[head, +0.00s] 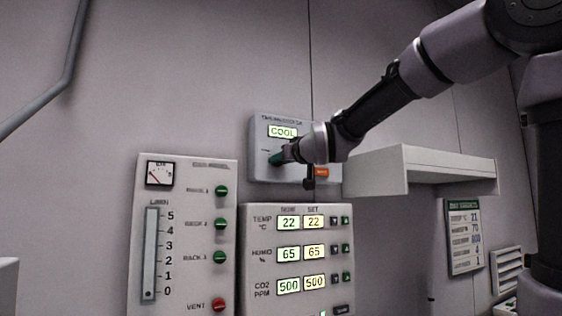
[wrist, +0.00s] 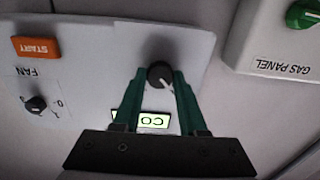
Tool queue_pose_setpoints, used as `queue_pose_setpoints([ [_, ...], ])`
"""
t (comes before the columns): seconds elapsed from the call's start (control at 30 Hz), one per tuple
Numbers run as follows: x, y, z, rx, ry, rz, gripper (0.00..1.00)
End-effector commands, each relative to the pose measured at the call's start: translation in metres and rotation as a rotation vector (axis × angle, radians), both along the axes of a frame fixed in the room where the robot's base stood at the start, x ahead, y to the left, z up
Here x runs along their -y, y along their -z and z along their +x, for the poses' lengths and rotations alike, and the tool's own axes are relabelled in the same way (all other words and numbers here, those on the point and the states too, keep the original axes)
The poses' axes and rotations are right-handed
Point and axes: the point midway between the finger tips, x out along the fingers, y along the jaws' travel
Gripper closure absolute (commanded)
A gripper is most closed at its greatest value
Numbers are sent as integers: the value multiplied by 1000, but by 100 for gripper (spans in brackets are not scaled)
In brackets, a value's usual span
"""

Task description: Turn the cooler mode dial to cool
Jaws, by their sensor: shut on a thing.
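The mode dial (wrist: 160,74) is a round black knob with a pale pointer line, in the wrist view. My gripper (wrist: 160,80) has its green fingers closed on either side of the dial. The display (wrist: 153,121) shows upside down in the wrist view and is partly hidden by a finger. In the head view my gripper (head: 276,158) is at the panel and hides the dial.
An orange START button (wrist: 36,48) and a small FAN knob (wrist: 36,104) sit on the same panel. The gas panel (head: 188,165) is at lower left, and a panel of numeric readouts (head: 262,237) is below. A white shelf (head: 420,158) juts out at right.

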Motion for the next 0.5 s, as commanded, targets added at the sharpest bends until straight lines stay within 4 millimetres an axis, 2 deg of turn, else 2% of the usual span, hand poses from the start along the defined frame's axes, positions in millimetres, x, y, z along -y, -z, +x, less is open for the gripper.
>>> queue_pose_setpoints([
  [0.4,0,1,0,0,0,-8,100],
  [0.43,0,1,0,0,0,-8,55],
  [0.5,0,1,0,1,0,-7,29],
])
